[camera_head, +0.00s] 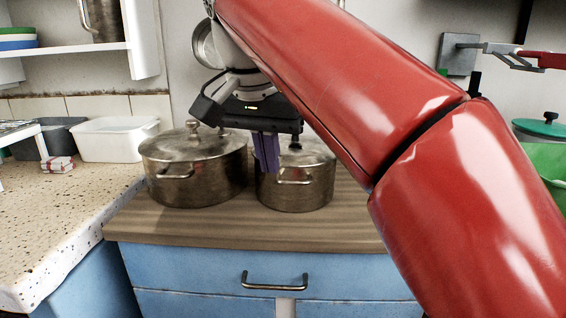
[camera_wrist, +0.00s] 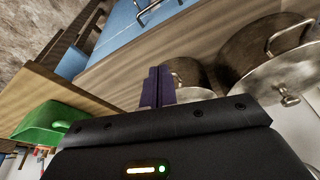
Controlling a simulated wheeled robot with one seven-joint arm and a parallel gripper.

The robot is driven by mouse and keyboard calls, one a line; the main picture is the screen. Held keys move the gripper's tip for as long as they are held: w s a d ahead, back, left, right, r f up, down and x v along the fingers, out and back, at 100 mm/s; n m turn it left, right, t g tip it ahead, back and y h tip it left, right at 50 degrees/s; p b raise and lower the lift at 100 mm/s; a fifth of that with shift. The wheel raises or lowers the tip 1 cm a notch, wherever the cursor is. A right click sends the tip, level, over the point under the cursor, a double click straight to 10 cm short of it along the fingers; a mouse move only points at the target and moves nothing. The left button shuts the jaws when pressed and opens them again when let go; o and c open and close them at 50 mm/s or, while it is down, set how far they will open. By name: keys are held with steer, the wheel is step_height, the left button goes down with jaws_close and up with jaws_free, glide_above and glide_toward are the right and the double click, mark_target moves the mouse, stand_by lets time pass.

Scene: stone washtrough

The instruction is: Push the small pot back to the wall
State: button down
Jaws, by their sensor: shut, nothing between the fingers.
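The small pot (camera_head: 308,194) is a lidded metal pot with side handles, upright on the wooden worktop (camera_head: 170,226), right of a larger lidded pot (camera_head: 185,178). My gripper (camera_head: 267,172) points down, its purple fingers shut and empty. In the head view the fingers overlap the small pot's left edge. I cannot tell whether they touch it. My gripper and arm hide part of its lid. In the wrist view the small pot (camera_wrist: 188,72) shows partly behind the shut fingers (camera_wrist: 159,70), and the large pot (camera_wrist: 245,50) beside it.
The wall (camera_head: 180,60) is behind the pots. A green container (camera_head: 545,160) is at right. The worktop's front strip is clear.

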mark_target(295, 172)
steer(key=w+f, duration=0.1)
steer(key=f, duration=0.1)
steer(key=w+d+f+b, duration=0.1)
steer(key=w+f, duration=0.1)
steer(key=f, duration=0.1)
steer(key=w+f, duration=0.2)
steer(key=shift+w+d+f+b, duration=0.1)
steer(key=shift+d+f+b, duration=0.2)
steer(key=shift+d+b, duration=0.1)
steer(key=shift+w+d, duration=0.1)
steer(key=shift+w, duration=0.3)
